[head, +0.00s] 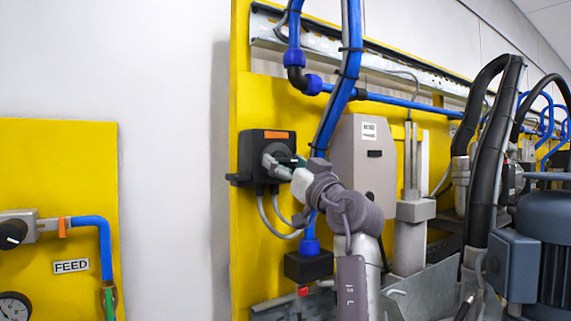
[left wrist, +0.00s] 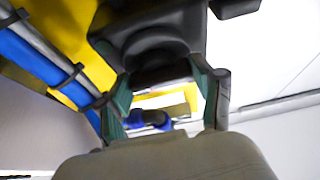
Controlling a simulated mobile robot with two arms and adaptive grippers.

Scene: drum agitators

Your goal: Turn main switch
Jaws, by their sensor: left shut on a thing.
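The main switch is a black box (head: 248,152) with an orange label strip on top, mounted on the yellow panel. My left gripper (head: 280,163) reaches it from the lower right and is shut on its round black knob. In the left wrist view the dark knob (left wrist: 155,72) sits between the two green-lined fingers of the gripper (left wrist: 165,88). The fingers and wrist partly hide the knob in the head view, so its exact angle cannot be told. My right gripper is not in view.
Blue pipes (head: 341,93) run down the yellow panel (head: 273,90) close to my wrist. A grey box (head: 363,155) stands right of the switch. A large blue-grey motor (head: 545,250) and black hoses fill the right side. A yellow FEED panel (head: 60,180) is at the left.

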